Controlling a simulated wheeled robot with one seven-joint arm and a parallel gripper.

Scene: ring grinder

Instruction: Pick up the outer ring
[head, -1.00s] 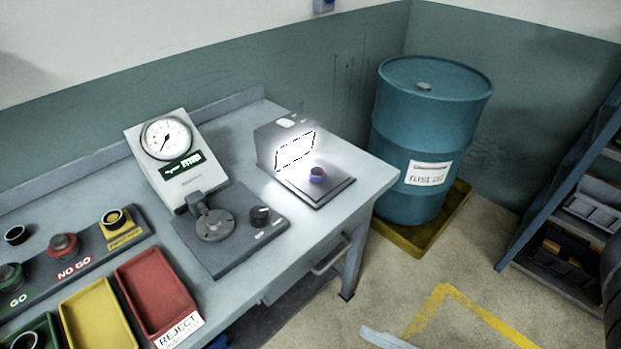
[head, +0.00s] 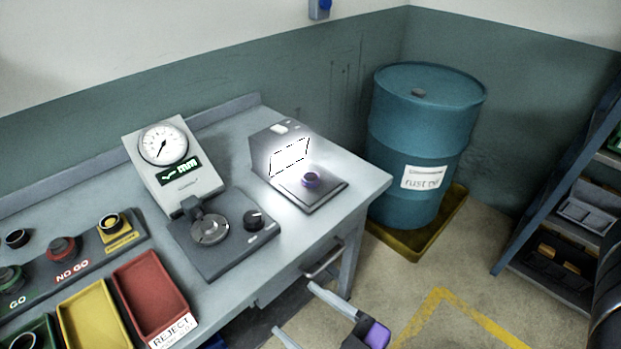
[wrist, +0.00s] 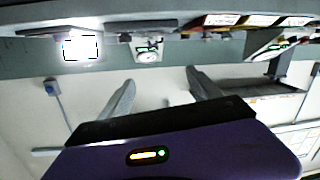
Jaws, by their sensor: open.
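Another ring (head: 25,341) lies in the green tray at the lower left, and a dark ring (head: 17,238) lies at the far left. I cannot tell for sure which is the outer ring. My gripper (head: 294,308) is open and empty, low in front of the bench and well apart from the rings. In the wrist view its two grey fingers (wrist: 160,78) stand apart with nothing between them. No ring can be made out there.
The lit box (head: 285,150) stands at the bench's right end. A dial gauge (head: 172,160) and its dark base (head: 225,250) stand left of it. Red (head: 150,295) and yellow (head: 92,318) trays are farther left. A blue drum (head: 425,140) stands right of the bench.

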